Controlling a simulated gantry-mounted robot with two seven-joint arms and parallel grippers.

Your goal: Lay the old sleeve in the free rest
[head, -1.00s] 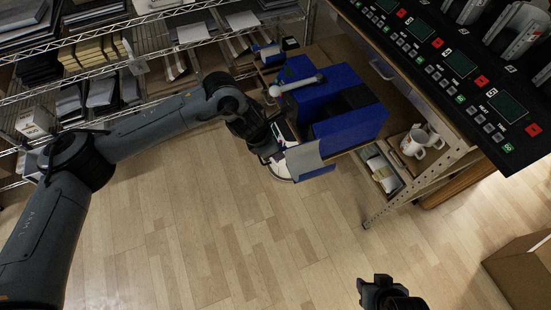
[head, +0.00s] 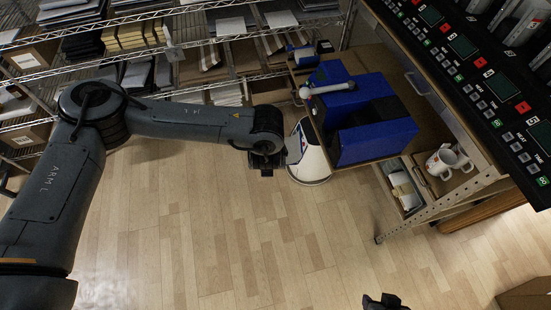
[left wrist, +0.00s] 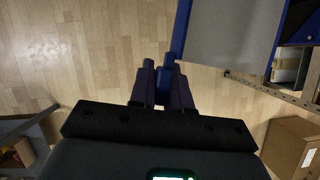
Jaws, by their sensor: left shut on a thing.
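My left gripper (left wrist: 163,80) is shut on a blue tab or edge (left wrist: 163,90) in the left wrist view. I cannot tell which place is the free rest.
A white rounded machine (head: 311,160) stands on the floor by the press. White mugs (head: 442,160) and a tray with a white roll (head: 404,186) sit under the bench. Wire shelves (head: 200,50) line the back. A control panel (head: 490,90) fills the upper right. Open floor lies in front.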

